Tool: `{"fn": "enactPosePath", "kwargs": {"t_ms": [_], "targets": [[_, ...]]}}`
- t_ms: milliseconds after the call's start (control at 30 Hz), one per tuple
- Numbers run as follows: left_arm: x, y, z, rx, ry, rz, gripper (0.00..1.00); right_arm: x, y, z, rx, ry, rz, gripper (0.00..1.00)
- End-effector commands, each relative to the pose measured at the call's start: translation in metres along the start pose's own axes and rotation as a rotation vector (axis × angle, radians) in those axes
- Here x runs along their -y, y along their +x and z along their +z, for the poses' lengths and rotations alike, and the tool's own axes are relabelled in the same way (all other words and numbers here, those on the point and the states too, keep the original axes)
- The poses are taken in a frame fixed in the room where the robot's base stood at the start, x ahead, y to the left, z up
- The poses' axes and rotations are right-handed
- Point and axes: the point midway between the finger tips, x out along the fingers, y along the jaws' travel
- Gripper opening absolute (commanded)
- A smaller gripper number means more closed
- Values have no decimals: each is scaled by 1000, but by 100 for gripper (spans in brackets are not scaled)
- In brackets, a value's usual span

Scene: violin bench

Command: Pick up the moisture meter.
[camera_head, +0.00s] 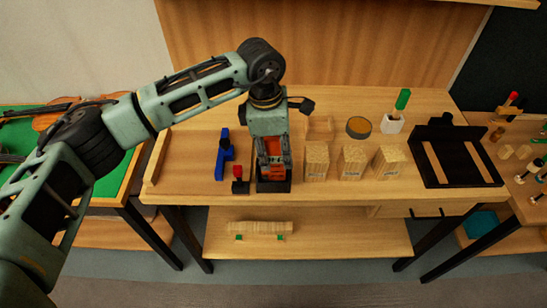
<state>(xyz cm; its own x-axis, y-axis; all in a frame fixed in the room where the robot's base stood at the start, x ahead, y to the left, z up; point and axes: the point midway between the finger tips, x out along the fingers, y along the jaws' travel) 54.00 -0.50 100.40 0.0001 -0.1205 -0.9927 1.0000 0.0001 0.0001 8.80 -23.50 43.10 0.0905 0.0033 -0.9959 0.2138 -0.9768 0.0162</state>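My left gripper (273,178) points down over the bench, left of the wooden blocks. Its orange-red inner parts show above a dark, box-like shape at bench level. I cannot tell whether that shape is part of the gripper or a thing under it, nor whether the fingers are open or shut. A small black piece with a red top (238,178) stands just left of the gripper, apart from it. I cannot tell for sure which thing is the moisture meter; it may be partly hidden by the gripper. My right gripper is out of view.
Several wooden blocks (352,163) stand close to the gripper's right. Behind are a round tin (358,127) and a white cup (393,124) with a green-handled tool. A black tray (428,170) is at right.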

Motion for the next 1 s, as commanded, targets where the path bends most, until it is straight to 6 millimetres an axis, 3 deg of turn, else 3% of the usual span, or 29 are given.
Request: {"fn": "enactPosePath", "kwargs": {"t_ms": [400, 767, 1000], "targets": [[0, 0, 0, 0, 0, 0, 0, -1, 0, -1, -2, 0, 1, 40], [-1, -4, 1, 2, 0, 2, 0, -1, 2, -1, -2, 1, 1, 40], [-2, -39, 6, 3, 1, 6, 0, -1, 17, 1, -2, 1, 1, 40]]}}
